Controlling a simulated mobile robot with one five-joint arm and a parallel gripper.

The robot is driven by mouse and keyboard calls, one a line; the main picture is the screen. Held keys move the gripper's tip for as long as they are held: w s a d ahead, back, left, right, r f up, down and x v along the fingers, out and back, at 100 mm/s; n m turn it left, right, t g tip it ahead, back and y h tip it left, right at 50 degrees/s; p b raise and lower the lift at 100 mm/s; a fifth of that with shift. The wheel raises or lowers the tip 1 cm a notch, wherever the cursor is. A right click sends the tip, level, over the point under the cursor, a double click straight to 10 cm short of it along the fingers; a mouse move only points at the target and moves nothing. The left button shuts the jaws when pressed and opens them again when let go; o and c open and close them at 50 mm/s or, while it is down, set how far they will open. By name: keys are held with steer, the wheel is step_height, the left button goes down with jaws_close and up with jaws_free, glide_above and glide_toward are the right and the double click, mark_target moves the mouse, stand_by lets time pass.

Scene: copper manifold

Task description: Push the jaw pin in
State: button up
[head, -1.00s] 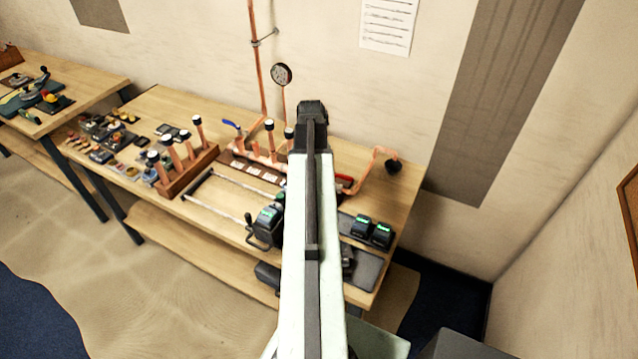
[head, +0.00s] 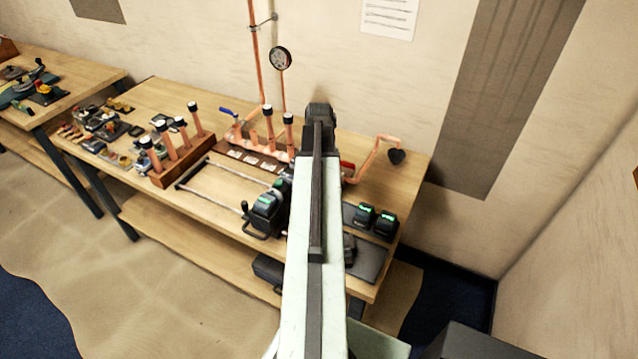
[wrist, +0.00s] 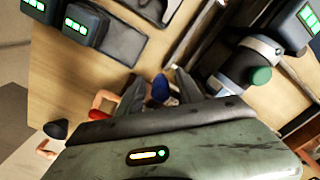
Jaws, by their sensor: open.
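The black press tool (head: 265,212) with a green-lit display lies on the bench just left of my arm in the head view. In the wrist view a dark cylindrical tool part (wrist: 238,70) with a grey band and a green round knob (wrist: 261,76) shows at right. I cannot tell whether that knob is the jaw pin; no other pin is clear. My gripper (wrist: 160,86) is open, its dark fingers apart over the bench, with something blue showing between them. The tool part is to the right of the fingers, apart from them. In the head view my arm hides the gripper's fingers.
Two black green-lit units (head: 376,220) stand right of my arm, also in the wrist view (wrist: 82,22). A copper manifold with upright pipes (head: 269,125) stands behind the press tool. A wooden rack of copper tubes (head: 183,158) and a metal rail frame (head: 215,180) lie left.

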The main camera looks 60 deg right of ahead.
steer(key=shift+r, duration=0.1)
jaws_close()
stand_by(1.2)
